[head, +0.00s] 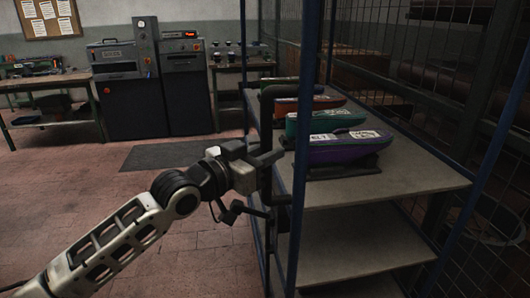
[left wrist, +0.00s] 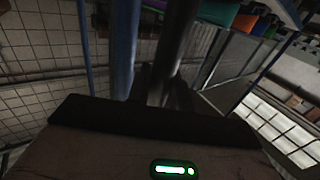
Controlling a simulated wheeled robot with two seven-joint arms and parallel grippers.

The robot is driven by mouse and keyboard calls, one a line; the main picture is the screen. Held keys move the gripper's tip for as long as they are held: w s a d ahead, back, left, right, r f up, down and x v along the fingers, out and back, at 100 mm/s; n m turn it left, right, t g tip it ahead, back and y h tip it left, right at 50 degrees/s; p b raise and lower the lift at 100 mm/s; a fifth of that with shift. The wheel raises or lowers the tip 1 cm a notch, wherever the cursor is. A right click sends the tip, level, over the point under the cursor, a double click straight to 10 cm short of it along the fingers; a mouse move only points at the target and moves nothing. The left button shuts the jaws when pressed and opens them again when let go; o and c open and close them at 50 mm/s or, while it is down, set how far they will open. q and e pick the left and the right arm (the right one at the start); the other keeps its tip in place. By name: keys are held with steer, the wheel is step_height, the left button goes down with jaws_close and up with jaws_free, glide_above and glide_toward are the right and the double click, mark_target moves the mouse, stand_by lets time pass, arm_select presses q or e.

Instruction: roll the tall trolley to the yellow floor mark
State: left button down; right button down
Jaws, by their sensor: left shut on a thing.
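The tall trolley (head: 400,184) stands at the right in the head view, with blue posts and grey shelves. Its black upright handle (head: 267,120) is on the near left side. My left gripper (head: 266,162) reaches in from the left and is shut on this handle. In the left wrist view the handle (left wrist: 173,50) runs up from the gripper, beside a blue post (left wrist: 125,45). The gripper's body hides part of the handle. My right gripper is not in view. I see no yellow floor mark in either view.
Purple, green and red shoe-shaped items (head: 345,150) stand on the trolley's upper shelf. Wire mesh (head: 425,60) rises behind it. Dark machines (head: 150,85) and a workbench (head: 50,85) line the back wall. A dark mat (head: 172,154) lies on the tiled floor; the floor at left is clear.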

arm_select(q)
steer(key=shift+s+r, duration=0.1)
steer(key=shift+s, duration=0.05)
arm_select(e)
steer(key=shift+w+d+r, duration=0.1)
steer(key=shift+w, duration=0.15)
arm_select(q)
steer(key=c, duration=1.3)
jaws_free()
steer(key=shift+a, duration=0.1)
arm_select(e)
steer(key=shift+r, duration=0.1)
arm_select(q)
steer(key=p+v, duration=0.2)
steer(key=v, duration=0.5)
steer(key=shift+s, duration=0.15)
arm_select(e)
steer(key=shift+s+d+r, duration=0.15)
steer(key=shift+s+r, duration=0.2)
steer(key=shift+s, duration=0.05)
arm_select(q)
steer(key=shift+a, duration=0.1)
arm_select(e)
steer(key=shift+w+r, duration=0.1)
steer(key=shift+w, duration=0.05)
